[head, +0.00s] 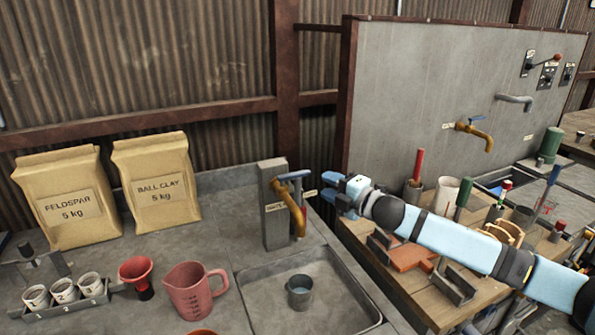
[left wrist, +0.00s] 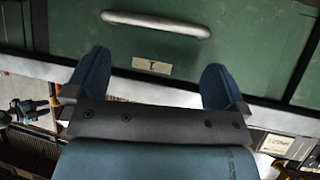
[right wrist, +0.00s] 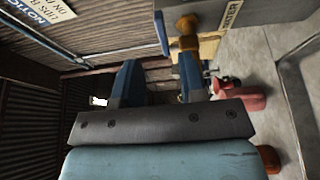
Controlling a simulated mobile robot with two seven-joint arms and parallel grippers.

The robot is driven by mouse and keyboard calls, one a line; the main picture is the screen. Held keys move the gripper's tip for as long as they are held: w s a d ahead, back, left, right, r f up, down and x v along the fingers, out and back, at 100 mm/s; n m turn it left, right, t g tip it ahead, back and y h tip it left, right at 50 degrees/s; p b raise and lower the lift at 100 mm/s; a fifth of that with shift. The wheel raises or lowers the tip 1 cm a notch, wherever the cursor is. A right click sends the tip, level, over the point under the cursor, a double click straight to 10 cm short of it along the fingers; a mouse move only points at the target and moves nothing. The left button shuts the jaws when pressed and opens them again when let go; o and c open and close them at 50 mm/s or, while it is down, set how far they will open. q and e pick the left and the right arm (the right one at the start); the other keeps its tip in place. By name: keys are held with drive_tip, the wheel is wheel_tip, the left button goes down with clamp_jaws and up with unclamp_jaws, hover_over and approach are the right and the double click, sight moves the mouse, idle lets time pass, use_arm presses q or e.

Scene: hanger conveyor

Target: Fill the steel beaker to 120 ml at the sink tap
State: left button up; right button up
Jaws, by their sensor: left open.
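The steel beaker (head: 300,292) stands upright in the sink basin (head: 262,309) below the tap and has some liquid in it; I cannot read the level. The brass tap (head: 292,212) with a blue lever (head: 294,175) sits on a grey post labelled WATER; I see no clear stream. My right gripper (head: 338,196) is just right of the tap, fingers apart and empty. The right wrist view shows the tap (right wrist: 187,32) and blue lever (right wrist: 161,33) beyond its fingers. My left gripper (left wrist: 156,85) is open and empty before a green drawer (left wrist: 150,55).
A pink jug (head: 194,290), red funnel (head: 137,274) and several small cups in a rack stand left of the sink. A wooden bench (head: 440,306) crowded with tools lies right, under my right arm. Another brass tap (head: 474,134) is on the panel.

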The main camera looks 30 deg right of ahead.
sight(305, 175)
drive_tip(key=p+x, duration=0.1)
drive_tip(key=x, duration=1)
drive_tip(key=shift+w+p, duration=0.15)
drive_tip(key=shift+p, duration=0.15)
clamp_jaws()
